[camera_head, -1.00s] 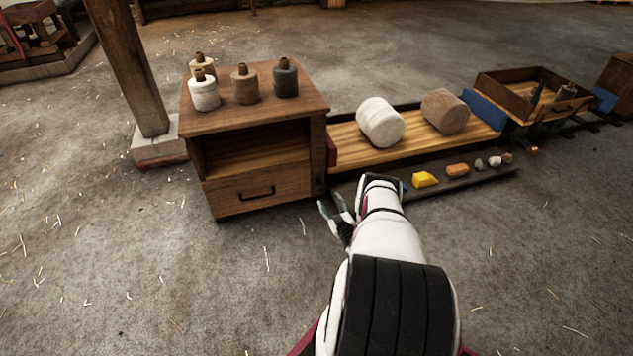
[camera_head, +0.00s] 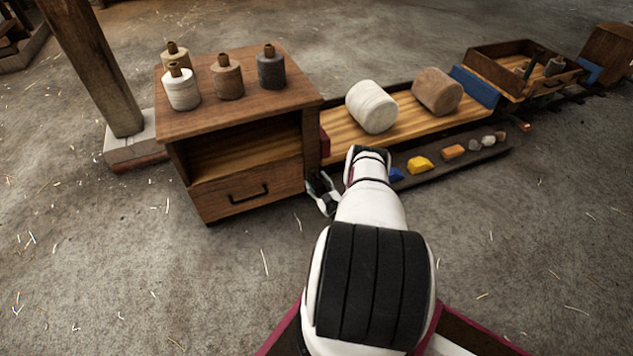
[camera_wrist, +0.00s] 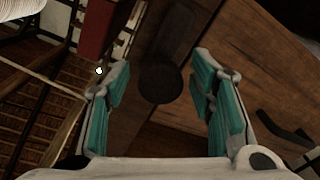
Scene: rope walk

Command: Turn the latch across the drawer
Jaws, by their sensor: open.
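The wooden drawer (camera_head: 225,197) is shut in the lower part of a small cabinet, with a dark handle (camera_head: 248,194). Its front also shows in the wrist view (camera_wrist: 245,50). The latch (camera_wrist: 161,80) appears in the wrist view as a dark bar with a rounded end, near the drawer's edge; in the head view I cannot make it out. My gripper (camera_head: 318,185) is at the cabinet's lower right front corner. In the wrist view its teal pads (camera_wrist: 163,103) are apart, and the latch shows between them. I cannot tell whether they touch it.
Several thread spools (camera_head: 228,78) stand on the cabinet top (camera_head: 200,118). A low wooden bed (camera_head: 415,125) with two large rolls extends right. A dark ledge (camera_head: 435,172) with small coloured blocks lies beside my arm. A wooden post (camera_head: 95,70) stands left. The floor in front is clear.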

